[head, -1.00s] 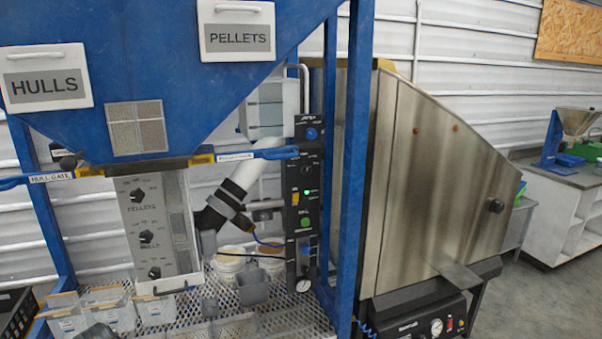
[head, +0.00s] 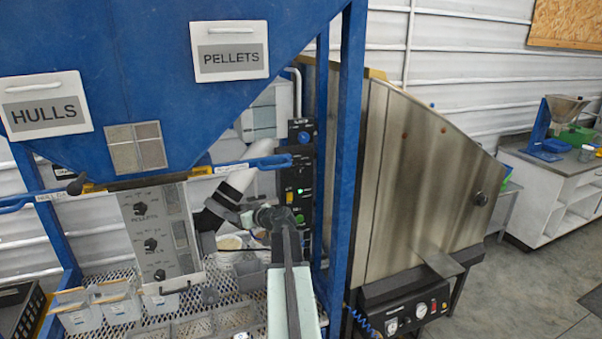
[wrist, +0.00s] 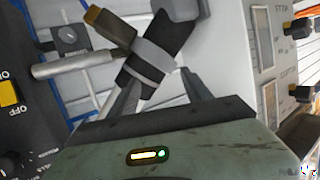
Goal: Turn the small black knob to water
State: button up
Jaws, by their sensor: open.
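The black control panel (head: 298,180) stands beside the blue post in the head view, partly covered by my arm. It also fills the left of the wrist view (wrist: 45,120), with a yellow on/off switch (wrist: 8,92). A small black knob (wrist: 10,165) shows at the wrist view's lower left, cut by the frame edge. Its setting cannot be read. My gripper (wrist: 162,88) is open, fingers apart, with nothing held between them. Behind them is a black pipe fitting with a grey clamp (wrist: 155,60). In the head view my gripper (head: 264,214) is left of the panel's lower part.
A white panel (head: 165,235) with several black knobs hangs at left. The blue post (head: 343,150) stands right of the black panel. A blue gate handle (head: 270,161) crosses in front. Clear bins (head: 120,308) sit on the mesh shelf. A steel machine (head: 415,190) stands at right.

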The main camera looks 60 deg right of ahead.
jog(key=s+d+r+m+h, duration=0.2)
jog(key=s+d+h, duration=0.15)
jog(key=d, duration=0.45)
jog(key=s+d+r+m+h, duration=0.1)
jog(key=s+d+r+h, duration=0.1)
jog(key=s+d, duration=0.45)
jog(key=m+h, duration=0.2)
jog(key=h, duration=0.1)
send_near(301, 173)
jog(key=x, duration=0.9)
jog(key=shift+w+b, duration=0.1)
jog(key=shift+b, duration=0.3)
jog(key=shift+a, duration=0.1)
jog(key=shift+c, duration=0.3)
